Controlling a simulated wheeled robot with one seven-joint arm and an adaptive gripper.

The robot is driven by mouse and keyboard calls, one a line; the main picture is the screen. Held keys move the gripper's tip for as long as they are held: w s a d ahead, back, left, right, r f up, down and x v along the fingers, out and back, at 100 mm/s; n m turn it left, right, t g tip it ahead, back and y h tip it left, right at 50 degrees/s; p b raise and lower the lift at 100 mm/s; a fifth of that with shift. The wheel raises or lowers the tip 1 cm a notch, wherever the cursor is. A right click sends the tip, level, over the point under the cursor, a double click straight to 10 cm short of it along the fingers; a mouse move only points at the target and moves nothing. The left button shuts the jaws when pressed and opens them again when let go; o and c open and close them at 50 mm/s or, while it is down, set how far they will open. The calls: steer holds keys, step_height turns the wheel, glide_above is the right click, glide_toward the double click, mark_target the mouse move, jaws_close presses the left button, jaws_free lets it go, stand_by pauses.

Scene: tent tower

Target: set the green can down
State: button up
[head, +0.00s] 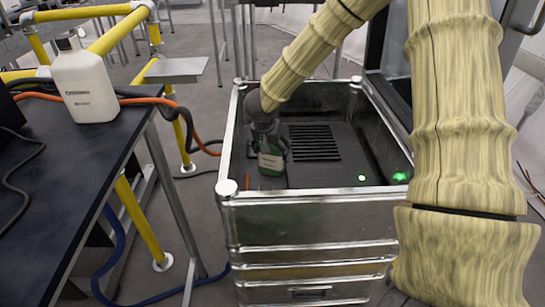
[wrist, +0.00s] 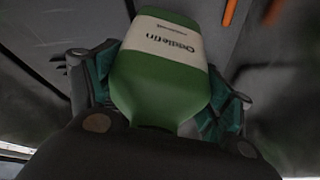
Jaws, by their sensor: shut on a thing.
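The green can (head: 270,163) has a pale label and is inside an open metal box (head: 310,196), near its left wall. It also fills the middle of the wrist view (wrist: 160,75), with its label toward the far end. My gripper (head: 268,145) reaches down into the box from above. Its fingers lie on both sides of the can and are shut on it. The can looks close to the dark floor of the box, but I cannot tell whether it touches.
The box has a vented panel (head: 314,142) and green lights inside. A dark table (head: 85,150) with a white bottle (head: 84,85) stands at the left, beside yellow rails (head: 140,220). An orange stick-like thing (wrist: 230,12) shows in the wrist view.

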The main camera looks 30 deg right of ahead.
mark_target(272, 155)
step_height(272, 155, down, 3)
steer(key=shift+r+b, duration=0.1)
steer(key=shift+b, duration=0.3)
steer(key=o, duration=1.4)
steer(key=shift+o, duration=0.2)
steer(key=p+v, duration=0.3)
steer(key=v, duration=0.9)
steer(key=shift+p, duration=0.3)
steer(key=shift+d, duration=0.1)
